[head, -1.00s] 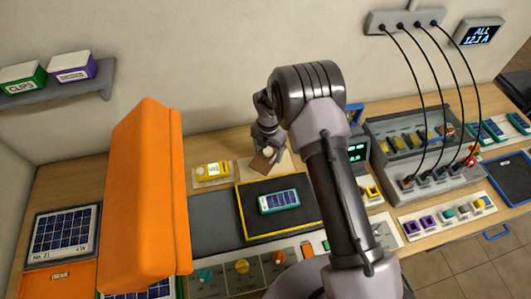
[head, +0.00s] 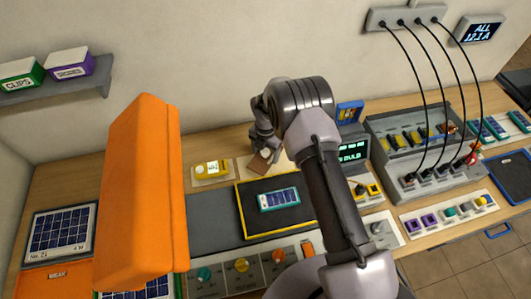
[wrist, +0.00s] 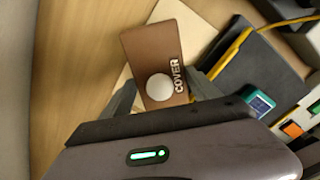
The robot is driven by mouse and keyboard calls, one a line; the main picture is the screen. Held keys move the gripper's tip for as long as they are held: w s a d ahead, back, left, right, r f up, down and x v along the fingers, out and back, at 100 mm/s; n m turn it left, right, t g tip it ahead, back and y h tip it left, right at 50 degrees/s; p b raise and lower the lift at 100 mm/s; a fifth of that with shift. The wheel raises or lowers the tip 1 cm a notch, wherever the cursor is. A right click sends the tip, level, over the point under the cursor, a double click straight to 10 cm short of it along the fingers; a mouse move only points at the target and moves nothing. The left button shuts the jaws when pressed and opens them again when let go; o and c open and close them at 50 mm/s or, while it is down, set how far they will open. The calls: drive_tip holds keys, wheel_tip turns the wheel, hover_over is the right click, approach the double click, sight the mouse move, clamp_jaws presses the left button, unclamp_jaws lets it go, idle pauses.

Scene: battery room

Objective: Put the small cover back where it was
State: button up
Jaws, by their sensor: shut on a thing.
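The small cover (wrist: 150,50) is a brown plate with a pale round knob and the word COVER, seen in the wrist view. My gripper (wrist: 162,90) is shut on it, with a finger on each side of the knob end. In the head view the cover (head: 262,160) shows under my gripper (head: 264,148), at the back of the bench. A pale flat card or plate (wrist: 197,32) lies beneath and beside the cover. I cannot tell whether the cover touches it.
A yellow-edged black mat (head: 248,222) with a blue-celled module (head: 279,199) is just in front. A yellow device (head: 212,168) sits to the left. A tall orange block (head: 140,190) stands at left front. A grey cabled unit (head: 440,170) stands at right.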

drive_tip(key=o, duration=1.4)
